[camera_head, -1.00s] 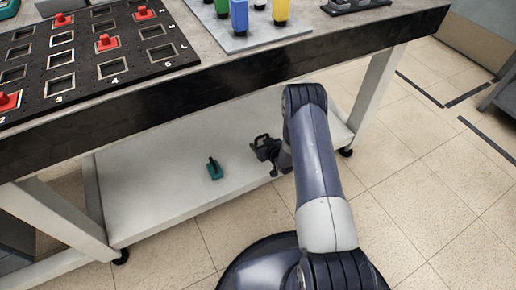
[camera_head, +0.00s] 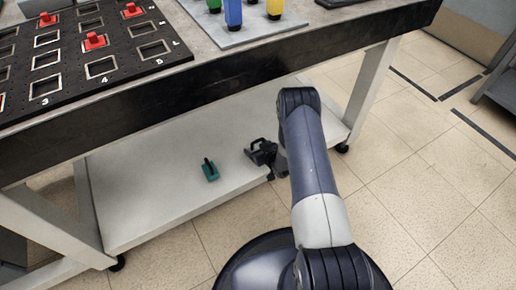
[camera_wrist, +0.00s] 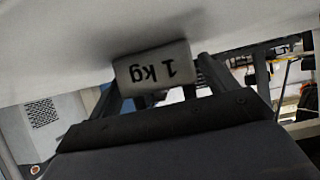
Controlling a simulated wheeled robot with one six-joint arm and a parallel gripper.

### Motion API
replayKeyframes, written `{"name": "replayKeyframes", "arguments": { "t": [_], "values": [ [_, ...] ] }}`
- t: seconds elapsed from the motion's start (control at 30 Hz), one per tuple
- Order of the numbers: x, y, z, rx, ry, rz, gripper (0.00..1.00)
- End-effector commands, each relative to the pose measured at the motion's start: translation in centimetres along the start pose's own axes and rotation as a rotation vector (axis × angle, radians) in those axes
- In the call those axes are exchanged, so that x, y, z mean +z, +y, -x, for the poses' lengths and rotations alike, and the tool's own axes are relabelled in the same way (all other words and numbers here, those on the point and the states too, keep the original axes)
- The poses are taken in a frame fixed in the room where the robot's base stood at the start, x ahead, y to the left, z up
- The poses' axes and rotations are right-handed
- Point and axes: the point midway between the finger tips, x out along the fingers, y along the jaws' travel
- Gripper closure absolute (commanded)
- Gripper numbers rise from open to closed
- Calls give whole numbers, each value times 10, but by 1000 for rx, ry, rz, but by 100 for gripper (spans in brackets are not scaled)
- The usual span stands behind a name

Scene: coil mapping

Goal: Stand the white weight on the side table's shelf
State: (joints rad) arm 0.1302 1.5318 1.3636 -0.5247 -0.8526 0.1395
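The white weight (camera_wrist: 155,70), marked "1 kg", sits between the fingers of my gripper (camera_wrist: 160,85) in the wrist view, its lettering upside down there. A finger lies against each side, so the gripper looks shut on it. In the head view my gripper (camera_head: 262,152) is low over the right part of the side table's white shelf (camera_head: 150,190), under the tabletop. The weight cannot be made out there against the white shelf. Whether its base touches the shelf is not clear.
A teal object with a dark handle (camera_head: 210,172) stands on the shelf left of my gripper. The dark tabletop edge (camera_head: 200,92) overhangs the shelf, with a black board (camera_head: 85,55) and coloured pieces above. A table leg (camera_head: 372,90) rises at the right.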

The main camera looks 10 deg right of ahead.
Motion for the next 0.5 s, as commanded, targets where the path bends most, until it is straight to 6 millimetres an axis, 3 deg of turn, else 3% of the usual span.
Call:
{"name": "replayKeyframes", "arguments": {
  "t": [0.4, 0.5],
  "values": [
    [-5, 0, 3, 0, 0, 0, 15],
    [-5, 1, 17, 1, -3, -2, 15]
  ]
}}
